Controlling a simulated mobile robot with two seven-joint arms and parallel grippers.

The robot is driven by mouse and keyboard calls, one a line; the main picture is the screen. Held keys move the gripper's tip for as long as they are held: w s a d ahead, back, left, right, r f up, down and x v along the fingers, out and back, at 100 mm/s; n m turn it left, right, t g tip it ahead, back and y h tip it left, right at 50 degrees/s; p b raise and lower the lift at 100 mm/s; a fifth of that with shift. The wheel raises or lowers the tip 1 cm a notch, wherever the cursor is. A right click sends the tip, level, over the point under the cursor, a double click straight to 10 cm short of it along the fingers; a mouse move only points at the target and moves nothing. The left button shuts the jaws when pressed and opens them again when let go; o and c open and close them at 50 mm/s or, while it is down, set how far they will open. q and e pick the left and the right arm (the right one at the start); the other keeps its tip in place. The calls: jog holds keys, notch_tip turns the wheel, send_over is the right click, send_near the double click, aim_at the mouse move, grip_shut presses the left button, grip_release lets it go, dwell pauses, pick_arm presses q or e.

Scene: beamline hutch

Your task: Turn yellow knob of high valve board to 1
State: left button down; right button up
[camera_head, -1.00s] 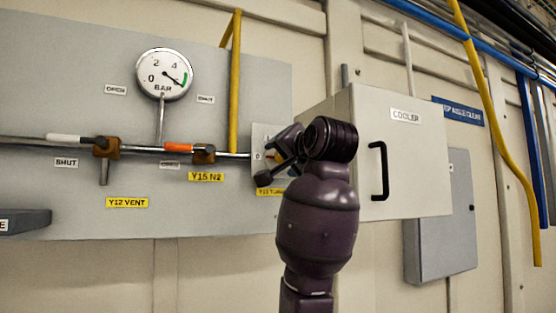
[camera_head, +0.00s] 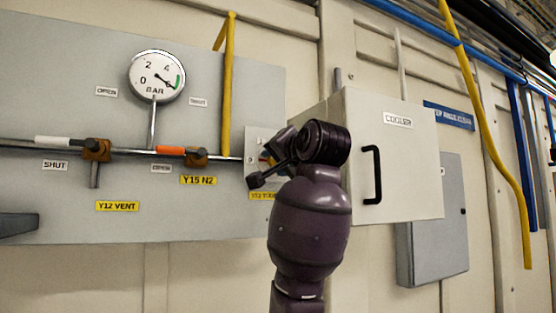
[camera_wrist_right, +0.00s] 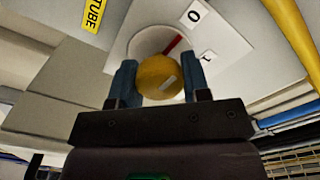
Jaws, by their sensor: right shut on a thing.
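The yellow knob (camera_wrist_right: 158,77) is between the two blue-grey fingers of my right gripper (camera_wrist_right: 160,84) in the right wrist view. The gripper is shut on it. The label 1 (camera_wrist_right: 207,56) is lower right of the 0. In the head view my right gripper (camera_head: 268,167) is at the small white plate (camera_head: 252,142) on the grey board's right end, and the knob is mostly hidden.
A white COOLER box (camera_head: 410,160) with a black handle (camera_head: 373,175) juts out just right of my right gripper. A yellow pipe (camera_head: 227,90) runs down left of it. The grey board (camera_head: 60,90) carries a pressure gauge (camera_head: 157,76) and two levers on a horizontal pipe.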

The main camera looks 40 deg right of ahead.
jog(key=m+b, duration=0.1)
jog(key=m, duration=0.4)
jog(key=shift+m, duration=0.4)
jog(key=m, duration=0.5)
jog(key=shift+m, duration=0.3)
dwell(0.3)
jog(key=o, duration=0.9)
jog(key=shift+d, duration=0.1)
jog(key=shift+o, duration=0.2)
jog(key=shift+b, duration=0.3)
